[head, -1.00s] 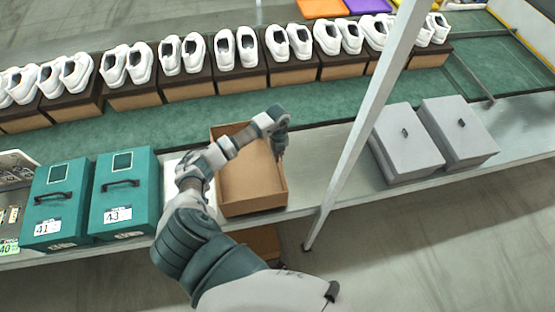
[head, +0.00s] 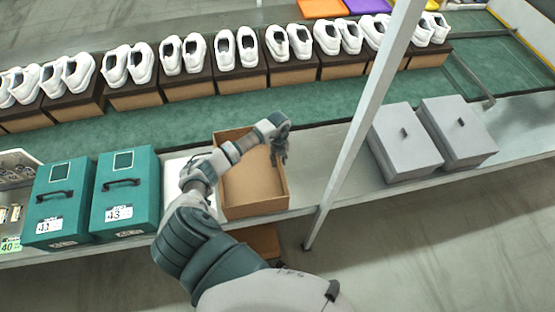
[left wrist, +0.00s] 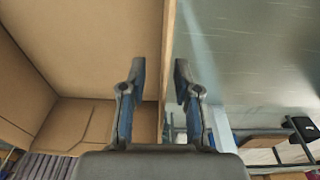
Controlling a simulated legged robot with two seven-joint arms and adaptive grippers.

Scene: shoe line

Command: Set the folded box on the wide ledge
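The folded box, an open brown cardboard box (head: 250,191), is on the near grey ledge (head: 335,165), between the teal boxes and the slanted post. Its inside looks empty. My left gripper (head: 281,158) is at the box's right side wall. In the left wrist view my left gripper (left wrist: 160,82) has its fingers apart, one on each side of the box wall (left wrist: 168,40), with a gap visible beside the wall. My right gripper is not in view.
Two teal boxes (head: 124,190) stand left of the brown box. A slanted post (head: 352,140) rises on the right, with two grey boxes (head: 407,145) beyond it. White shoes (head: 225,50) on boxes line the green belt (head: 330,98) behind. A white sheet (head: 175,172) lies beside the box.

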